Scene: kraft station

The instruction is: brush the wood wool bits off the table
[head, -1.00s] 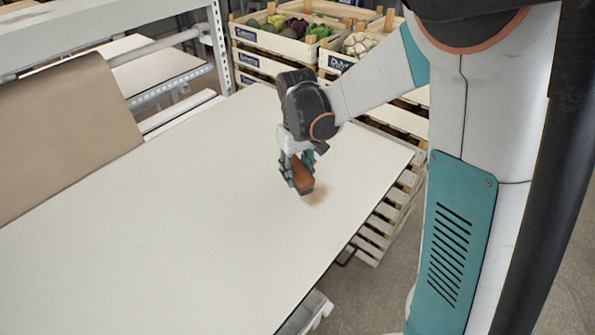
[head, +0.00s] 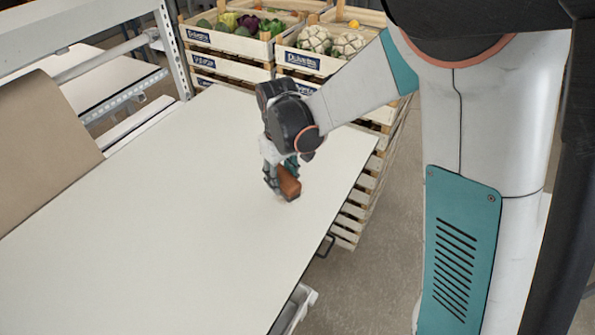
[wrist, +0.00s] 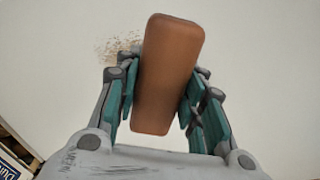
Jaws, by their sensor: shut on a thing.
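My gripper (head: 280,172) is shut on a brown wooden brush (head: 289,183), low over the right part of the white table (head: 150,220). In the wrist view the brush (wrist: 168,75) sits lengthwise between the teal finger pads. Its underside is hidden, and I cannot tell whether it touches the table. A patch of tan wood wool bits (wrist: 120,46) lies on the table just left of the brush in the wrist view. In the head view the bits are hidden or too small to tell.
Stacked wooden crates of vegetables (head: 300,62) stand behind the table's far end. A roll of brown paper (head: 45,135) hangs at the left by a grey metal frame (head: 90,35). The rest of the tabletop is clear. Floor shows past its right edge.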

